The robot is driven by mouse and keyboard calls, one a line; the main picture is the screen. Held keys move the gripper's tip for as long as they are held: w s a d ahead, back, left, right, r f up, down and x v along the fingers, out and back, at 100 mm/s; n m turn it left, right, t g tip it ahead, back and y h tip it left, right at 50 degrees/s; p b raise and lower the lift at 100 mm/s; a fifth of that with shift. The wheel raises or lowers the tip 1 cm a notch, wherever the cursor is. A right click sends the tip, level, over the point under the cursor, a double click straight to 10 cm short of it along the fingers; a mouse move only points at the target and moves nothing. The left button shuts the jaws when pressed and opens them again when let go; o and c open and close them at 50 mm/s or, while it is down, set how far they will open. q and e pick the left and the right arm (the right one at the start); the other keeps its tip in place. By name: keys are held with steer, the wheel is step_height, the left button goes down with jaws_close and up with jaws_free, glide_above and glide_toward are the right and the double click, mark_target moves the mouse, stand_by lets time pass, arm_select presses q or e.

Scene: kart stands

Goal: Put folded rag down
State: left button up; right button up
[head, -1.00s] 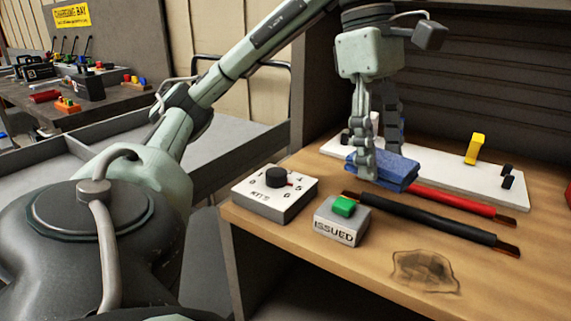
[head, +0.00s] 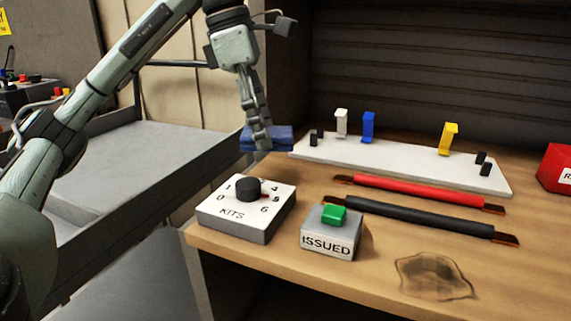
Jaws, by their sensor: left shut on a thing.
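The folded rag (head: 284,138) is a blue folded cloth. My left gripper (head: 262,143) is shut on it, at the left end of the white board, near the bench's back left edge. I cannot tell whether the rag touches the bench top or hangs a little above it. The wooden bench top (head: 385,262) has a dark stain (head: 434,277) near its front edge. My right gripper is not in view.
A white board (head: 400,165) carries white, blue and yellow clips. Red (head: 420,192) and black (head: 420,218) bars lie before it. A KITS dial box (head: 232,222) and ISSUED button box (head: 330,240) stand front left. A red box (head: 557,168) is at right. A grey cart (head: 150,165) stands left.

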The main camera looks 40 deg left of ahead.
arm_select(q)
glide_above(293, 175)
steer(key=f, duration=0.2)
steer(key=a+f, duration=0.1)
steer(key=shift+s+p, duration=0.25)
steer(key=shift+p, duration=0.1)
step_height(293, 175, down, 4)
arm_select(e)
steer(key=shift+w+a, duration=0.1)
arm_select(q)
steer(key=shift+f, duration=0.15)
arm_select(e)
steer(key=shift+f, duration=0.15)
arm_select(q)
steer(key=o, duration=1.3)
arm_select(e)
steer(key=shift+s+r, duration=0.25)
